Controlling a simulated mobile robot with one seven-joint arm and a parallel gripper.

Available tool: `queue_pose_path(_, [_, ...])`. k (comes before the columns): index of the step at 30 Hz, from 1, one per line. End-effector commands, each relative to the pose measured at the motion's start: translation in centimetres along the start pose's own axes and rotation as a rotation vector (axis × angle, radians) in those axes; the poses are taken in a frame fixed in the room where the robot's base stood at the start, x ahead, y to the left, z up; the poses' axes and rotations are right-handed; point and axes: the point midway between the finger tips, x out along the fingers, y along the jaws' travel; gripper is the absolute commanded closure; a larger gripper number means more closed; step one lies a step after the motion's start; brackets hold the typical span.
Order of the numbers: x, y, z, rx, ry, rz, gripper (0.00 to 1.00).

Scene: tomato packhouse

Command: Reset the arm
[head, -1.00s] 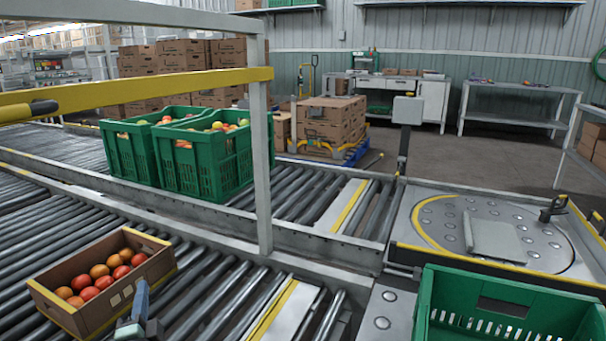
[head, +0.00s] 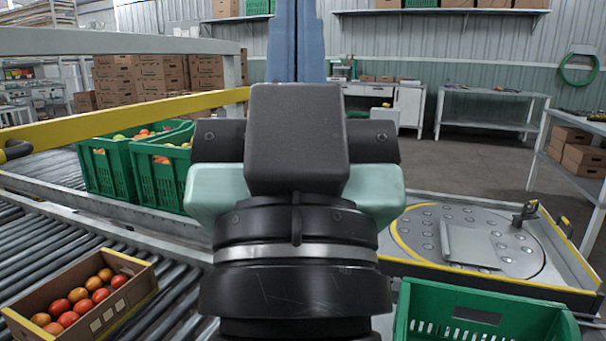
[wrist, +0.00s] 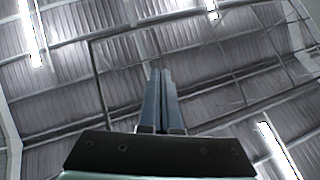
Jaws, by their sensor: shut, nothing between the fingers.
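My gripper (head: 295,35) is raised upright in the middle of the head view, its blue-grey fingers together and pointing up past the top edge. Its dark palm and pale green wrist sides show below. In the wrist view the two fingers (wrist: 159,95) lie side by side, with nothing between them, against the ceiling. My arm hides the middle of the conveyor area in the head view.
A cardboard box of tomatoes (head: 133,312) sits on the rollers at lower left. Green crates of produce (head: 105,168) stand behind it, near a yellow rail (head: 130,115). An empty-looking green crate (head: 480,308) is at lower right, before a round turntable plate (head: 410,235).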

Motion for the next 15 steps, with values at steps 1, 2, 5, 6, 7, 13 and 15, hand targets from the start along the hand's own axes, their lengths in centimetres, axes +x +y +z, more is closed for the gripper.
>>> queue_pose_path(1, [-0.9,0.8,-2.2,-0.058,0.029,0.02,1.0])
queue_pose_path(2, [0.7,0.5,-2.8,-0.045,0.017,0.013,1.0])
queue_pose_path(5, [2.5,0.4,-4.2,-0.038,0.015,0.011,1.0])
queue_pose_path(6, [3.1,0.3,-4.9,-0.037,0.016,0.011,1.0])
queue_pose_path(7, [3.6,0.3,-5.4,-0.037,0.016,0.011,1.0])
queue_pose_path(13, [7.8,0.2,-9.4,-0.034,0.016,0.01,1.0])
queue_pose_path(15, [9.3,0.2,-10.9,-0.033,0.016,0.009,1.0])
